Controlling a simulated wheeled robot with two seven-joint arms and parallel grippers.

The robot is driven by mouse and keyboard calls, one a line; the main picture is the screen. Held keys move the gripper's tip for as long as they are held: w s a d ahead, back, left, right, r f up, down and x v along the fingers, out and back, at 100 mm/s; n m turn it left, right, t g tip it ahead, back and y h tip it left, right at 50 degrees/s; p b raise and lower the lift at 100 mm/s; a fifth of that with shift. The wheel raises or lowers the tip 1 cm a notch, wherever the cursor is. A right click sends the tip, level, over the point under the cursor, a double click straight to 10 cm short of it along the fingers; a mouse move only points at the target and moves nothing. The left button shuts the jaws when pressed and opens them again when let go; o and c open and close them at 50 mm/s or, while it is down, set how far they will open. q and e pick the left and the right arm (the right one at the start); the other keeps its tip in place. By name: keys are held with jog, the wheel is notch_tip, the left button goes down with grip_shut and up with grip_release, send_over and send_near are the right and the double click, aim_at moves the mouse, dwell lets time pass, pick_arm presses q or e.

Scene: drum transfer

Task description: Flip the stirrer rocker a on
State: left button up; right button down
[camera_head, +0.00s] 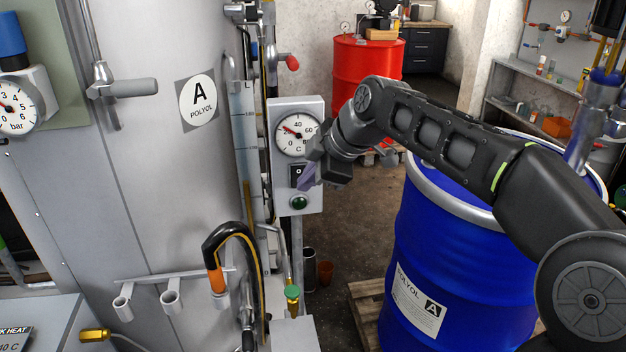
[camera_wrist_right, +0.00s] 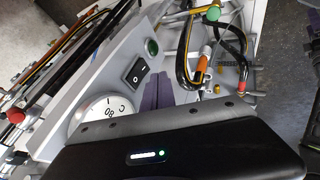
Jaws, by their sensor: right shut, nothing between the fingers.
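The stirrer rocker (camera_head: 296,170) is a black switch with white marks on a light grey control box (camera_head: 312,106) beside tank A. My right gripper (camera_head: 306,178) is just in front of the box, and its fingers partly hide the rocker's right side. In the right wrist view the rocker (camera_wrist_right: 138,72) shows its O and I marks, with the purple fingers of my right gripper (camera_wrist_right: 160,92) close beside it, shut and empty. I cannot tell whether they touch it, or which side is pressed in. My left gripper is out of view.
A dial gauge (camera_head: 296,134) sits above the rocker and a green button or lamp (camera_head: 299,202) below it. Tank A (camera_head: 190,210) stands left. A blue drum (camera_head: 440,250) on a pallet (camera_head: 364,306) stands right, under my right arm. A red drum (camera_head: 366,68) is behind.

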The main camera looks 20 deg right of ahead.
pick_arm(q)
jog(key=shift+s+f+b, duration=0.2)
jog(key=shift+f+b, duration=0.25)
pick_arm(e)
jog(key=v, duration=1)
jog(key=shift+s+r, duration=0.1)
jog(key=shift+r, duration=0.1)
